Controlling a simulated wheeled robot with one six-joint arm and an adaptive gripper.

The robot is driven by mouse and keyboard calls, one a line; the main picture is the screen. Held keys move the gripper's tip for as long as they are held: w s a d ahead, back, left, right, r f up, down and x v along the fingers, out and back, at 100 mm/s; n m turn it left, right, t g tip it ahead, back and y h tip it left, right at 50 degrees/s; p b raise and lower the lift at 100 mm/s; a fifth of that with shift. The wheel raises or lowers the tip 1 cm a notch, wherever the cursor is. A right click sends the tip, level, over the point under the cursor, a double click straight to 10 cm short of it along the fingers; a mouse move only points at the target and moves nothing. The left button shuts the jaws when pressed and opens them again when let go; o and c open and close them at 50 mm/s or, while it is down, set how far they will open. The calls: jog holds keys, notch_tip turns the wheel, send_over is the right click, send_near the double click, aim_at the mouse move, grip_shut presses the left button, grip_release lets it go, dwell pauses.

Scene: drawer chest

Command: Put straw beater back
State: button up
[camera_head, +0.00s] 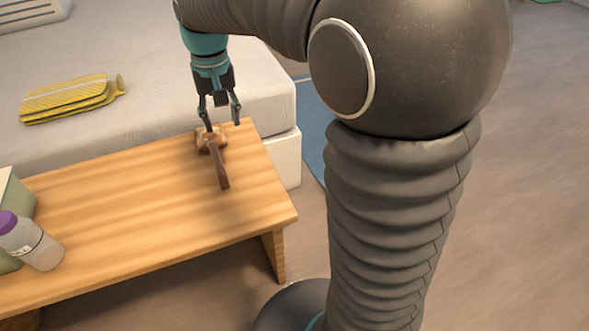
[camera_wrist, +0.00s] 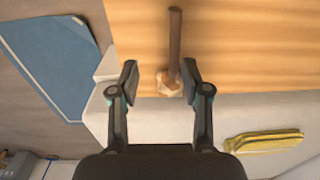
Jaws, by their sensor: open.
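The straw beater (camera_head: 218,165) lies on the wooden bench near its far right corner. It has a pale brown head at the bed side and a dark handle pointing toward the front. In the wrist view the straw beater (camera_wrist: 174,45) shows its handle running up and its head between and just beyond my fingertips. My gripper (camera_head: 221,116) is open above the head, fingers pointing down. In the wrist view my gripper (camera_wrist: 160,80) has its two fingers apart with nothing clasped. Whether a finger touches the head cannot be told.
The wooden bench (camera_head: 130,220) stands against a white bed (camera_head: 150,70). A folded yellow cloth-like item (camera_head: 68,97) lies on the bed. A purple-capped bottle (camera_head: 32,240) and a green box (camera_head: 14,200) stand at the bench's left. A blue mat (camera_wrist: 50,55) lies on the floor.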

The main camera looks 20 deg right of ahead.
jog(key=s+d+t, duration=0.2)
jog(key=s+d, duration=0.2)
jog(key=s, duration=0.6)
jog(key=s+d+t, duration=0.3)
jog(key=s+d, duration=0.2)
jog(key=s, duration=0.6)
jog(key=shift+f, duration=0.1)
